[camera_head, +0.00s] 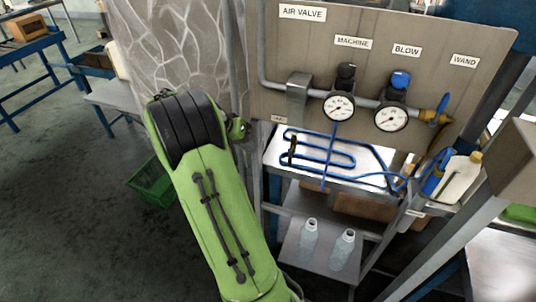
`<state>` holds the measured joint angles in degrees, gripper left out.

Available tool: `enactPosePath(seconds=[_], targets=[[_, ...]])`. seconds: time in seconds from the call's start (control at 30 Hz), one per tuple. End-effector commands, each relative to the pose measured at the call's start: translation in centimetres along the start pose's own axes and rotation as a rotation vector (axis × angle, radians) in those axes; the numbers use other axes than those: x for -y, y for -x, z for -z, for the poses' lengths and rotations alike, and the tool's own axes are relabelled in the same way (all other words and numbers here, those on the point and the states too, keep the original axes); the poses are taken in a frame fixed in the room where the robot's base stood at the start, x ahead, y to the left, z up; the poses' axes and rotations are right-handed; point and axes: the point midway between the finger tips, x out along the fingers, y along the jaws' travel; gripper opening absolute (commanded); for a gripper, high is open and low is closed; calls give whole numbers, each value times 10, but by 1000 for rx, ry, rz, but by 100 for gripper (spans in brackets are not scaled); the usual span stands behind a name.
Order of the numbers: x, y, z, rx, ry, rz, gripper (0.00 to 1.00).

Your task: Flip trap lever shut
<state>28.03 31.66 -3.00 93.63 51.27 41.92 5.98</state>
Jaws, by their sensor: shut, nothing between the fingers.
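My green arm fills the lower middle, its black-ribbed joint in front of the area left of the air panel (440,38). My gripper cannot be made out; the arm hides that area. A small green and dark part shows just right of the joint; I cannot tell what it is. No trap lever can be picked out. A small label (279,120), too small to read, is at the panel's lower left. A grey pipe runs across the panel past a grey box (299,88), two gauges (339,107) (391,118) and a brass fitting with a blue part (429,116).
A metal shelf (300,202) below the panel holds a coiled blue hose (325,165) and two clear bottles (308,238) (343,250). A white bottle (460,180) stands at right. A green crate (151,185) is on the floor at left. Open floor lies at the lower left.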

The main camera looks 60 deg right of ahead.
Motion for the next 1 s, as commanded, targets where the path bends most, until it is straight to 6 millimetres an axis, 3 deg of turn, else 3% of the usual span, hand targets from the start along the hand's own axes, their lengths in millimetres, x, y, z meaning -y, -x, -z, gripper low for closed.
enactPosePath(seconds=[0.47,0.53,0.7,1.0], targets=[[0,-102,-2,5,1,-1,0],[-16,-105,-1,3,-4,-1,0],[-32,-113,-1,2,0,1,0],[-35,-114,-1,1,2,2,0]])
